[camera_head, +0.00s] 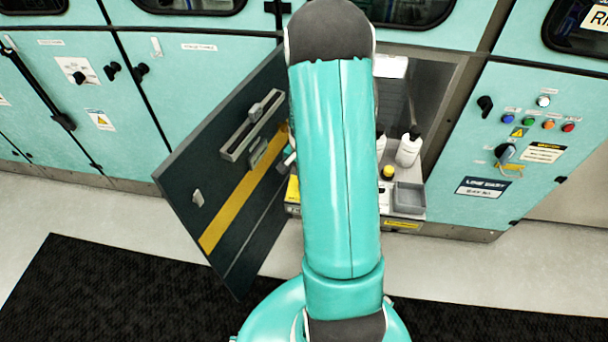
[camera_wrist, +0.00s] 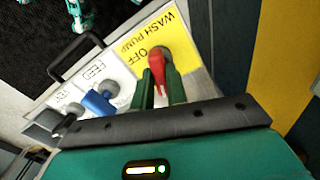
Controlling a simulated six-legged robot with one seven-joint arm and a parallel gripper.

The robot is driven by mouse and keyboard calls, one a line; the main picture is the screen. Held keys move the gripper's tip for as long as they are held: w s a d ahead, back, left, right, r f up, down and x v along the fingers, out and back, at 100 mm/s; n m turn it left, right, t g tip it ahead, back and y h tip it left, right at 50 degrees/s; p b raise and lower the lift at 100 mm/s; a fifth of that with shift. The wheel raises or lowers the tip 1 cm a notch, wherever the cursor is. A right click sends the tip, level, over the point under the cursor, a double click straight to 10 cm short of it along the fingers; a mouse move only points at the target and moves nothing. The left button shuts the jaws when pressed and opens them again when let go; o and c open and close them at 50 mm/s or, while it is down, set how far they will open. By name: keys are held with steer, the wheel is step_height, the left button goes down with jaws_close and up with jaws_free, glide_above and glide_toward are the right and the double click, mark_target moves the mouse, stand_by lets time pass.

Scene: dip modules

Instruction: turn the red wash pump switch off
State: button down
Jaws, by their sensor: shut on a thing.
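In the head view, my arm hides the gripper and the red switch.
A blue FEED switch (camera_wrist: 98,102) and a grey-black switch (camera_wrist: 66,125) stand left of the red one. A black bar handle (camera_wrist: 76,58) rises beyond them. In the head view, an open dark door (camera_head: 225,190) stands left of my arm; bottles (camera_head: 409,147) and a grey tray (camera_head: 409,198) stand right.

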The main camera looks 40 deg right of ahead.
steer(key=m, duration=1.4)
stand_by(0.4)
steer(key=c, duration=1.4)
jaws_free()
steer(key=shift+r, duration=0.1)
step_height(320, 180, up, 14)
steer(key=shift+f, duration=0.2)
